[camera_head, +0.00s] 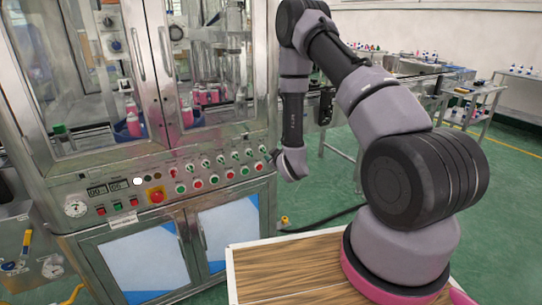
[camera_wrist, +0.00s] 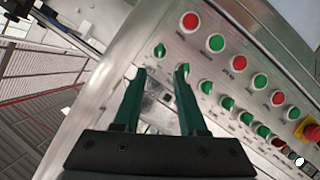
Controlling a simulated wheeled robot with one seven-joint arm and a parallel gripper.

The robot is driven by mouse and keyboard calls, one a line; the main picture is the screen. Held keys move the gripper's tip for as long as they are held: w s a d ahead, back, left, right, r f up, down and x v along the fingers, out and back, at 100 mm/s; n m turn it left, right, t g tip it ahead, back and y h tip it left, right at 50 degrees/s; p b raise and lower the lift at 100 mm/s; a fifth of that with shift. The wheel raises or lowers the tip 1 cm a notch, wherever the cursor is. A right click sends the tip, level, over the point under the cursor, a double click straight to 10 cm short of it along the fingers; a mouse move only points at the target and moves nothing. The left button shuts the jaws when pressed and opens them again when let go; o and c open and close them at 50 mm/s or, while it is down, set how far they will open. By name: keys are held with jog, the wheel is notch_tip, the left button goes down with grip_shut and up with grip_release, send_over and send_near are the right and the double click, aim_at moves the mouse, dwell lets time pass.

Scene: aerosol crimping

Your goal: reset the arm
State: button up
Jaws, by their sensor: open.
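My arm reaches up and then hangs down at the right side of the crimping machine (camera_head: 160,155). In the head view the fingers of my gripper are small and hard to make out near the machine's panel. In the wrist view my gripper (camera_wrist: 162,72) shows two dark green fingers spread apart with nothing held between them. The fingers point at the control panel (camera_wrist: 225,75), which is tilted in that view. The fingertips overlap a green knob (camera_wrist: 182,69) in the picture; whether they touch it I cannot tell.
The panel carries several red and green buttons and a red emergency button (camera_head: 156,195) on yellow. Pink bottles (camera_head: 133,125) stand behind the machine's glass doors. A wooden-topped surface (camera_head: 285,272) lies beside my base. Benches with small bottles (camera_head: 425,68) stand behind; green floor is open at right.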

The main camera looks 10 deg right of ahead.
jog(key=w+d+r+m+g+h, duration=0.1)
jog(key=d+r+m, duration=0.1)
jog(key=r, duration=0.6)
jog(key=w+d+r+m+g, duration=0.1)
jog(key=d+r+m, duration=0.1)
jog(key=r, duration=0.7)
jog(key=s+d+r+m+g, duration=0.1)
jog(key=s+r+m, duration=0.1)
jog(key=s+r, duration=0.3)
jog(key=s+r+m, duration=0.1)
jog(key=s+r, duration=0.1)
jog(key=r, duration=0.5)
jog(key=s+r+m+g, duration=0.1)
jog(key=s+r, duration=0.3)
jog(key=s, duration=0.5)
jog(key=s+r+m+g+y, duration=0.1)
jog(key=s+r, duration=0.3)
jog(key=s, duration=0.6)
jog(key=s+r+m+g, duration=0.2)
jog(key=s+r, duration=0.2)
jog(key=s, duration=0.6)
jog(key=shift+s+m+y, duration=0.2)
jog(key=shift+m+y, duration=0.2)
jog(key=shift+r, duration=0.1)
